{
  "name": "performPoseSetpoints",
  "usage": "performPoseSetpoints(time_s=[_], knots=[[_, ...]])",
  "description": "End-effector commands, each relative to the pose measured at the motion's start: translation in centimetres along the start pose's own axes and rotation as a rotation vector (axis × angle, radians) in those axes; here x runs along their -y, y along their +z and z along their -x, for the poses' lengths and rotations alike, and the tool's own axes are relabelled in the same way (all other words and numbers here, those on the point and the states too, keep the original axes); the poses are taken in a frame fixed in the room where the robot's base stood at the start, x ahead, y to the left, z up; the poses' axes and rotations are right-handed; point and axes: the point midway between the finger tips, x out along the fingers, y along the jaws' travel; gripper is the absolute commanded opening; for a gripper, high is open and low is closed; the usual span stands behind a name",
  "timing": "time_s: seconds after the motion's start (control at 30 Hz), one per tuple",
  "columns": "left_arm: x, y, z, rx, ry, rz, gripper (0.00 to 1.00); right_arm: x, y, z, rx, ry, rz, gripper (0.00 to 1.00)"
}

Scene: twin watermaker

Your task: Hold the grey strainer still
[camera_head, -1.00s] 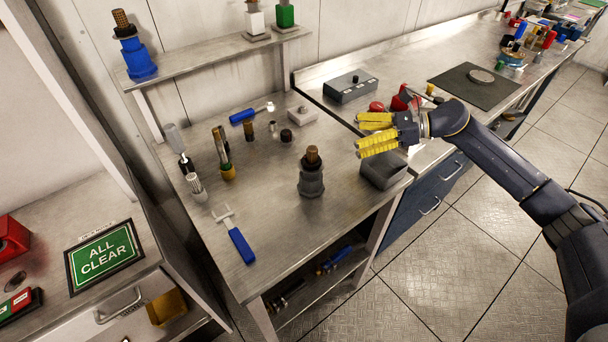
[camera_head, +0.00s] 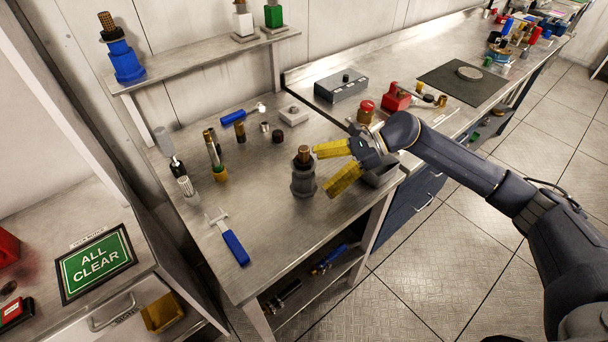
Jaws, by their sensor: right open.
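The grey strainer (camera_head: 304,177) stands upright on the metal workbench, with a brass-coloured mesh top. My right gripper (camera_head: 322,171) has yellow fingers and is open. Its fingertips point left toward the strainer, just to its right. One finger is level with the strainer's upper part and the other is lower and nearer the bench's front edge. I cannot tell whether either finger touches it. Nothing shows between the fingers. My left gripper is not in view.
A blue-handled tool (camera_head: 235,247) lies left of the strainer near the front edge. Several small fittings stand at the bench's left and back. A blue strainer (camera_head: 124,62) stands on the shelf.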

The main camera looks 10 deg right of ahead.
Motion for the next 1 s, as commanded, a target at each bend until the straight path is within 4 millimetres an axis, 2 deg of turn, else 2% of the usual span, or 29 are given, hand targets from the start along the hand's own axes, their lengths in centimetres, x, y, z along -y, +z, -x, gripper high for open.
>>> performPoseSetpoints(time_s=[0.2,0.4,0.97,1.0], knots=[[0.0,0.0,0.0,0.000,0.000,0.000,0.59,0.0,0.0,-2.5,0.000,0.001,-0.001,1.00],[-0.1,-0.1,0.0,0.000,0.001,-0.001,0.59,0.0,0.0,-3.9,0.001,0.000,-0.001,1.00],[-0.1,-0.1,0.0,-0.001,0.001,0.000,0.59,0.1,0.0,-4.7,-0.001,-0.001,-0.001,1.00],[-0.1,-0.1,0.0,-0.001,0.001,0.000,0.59,0.1,0.0,-4.7,-0.001,-0.001,-0.001,0.95]])
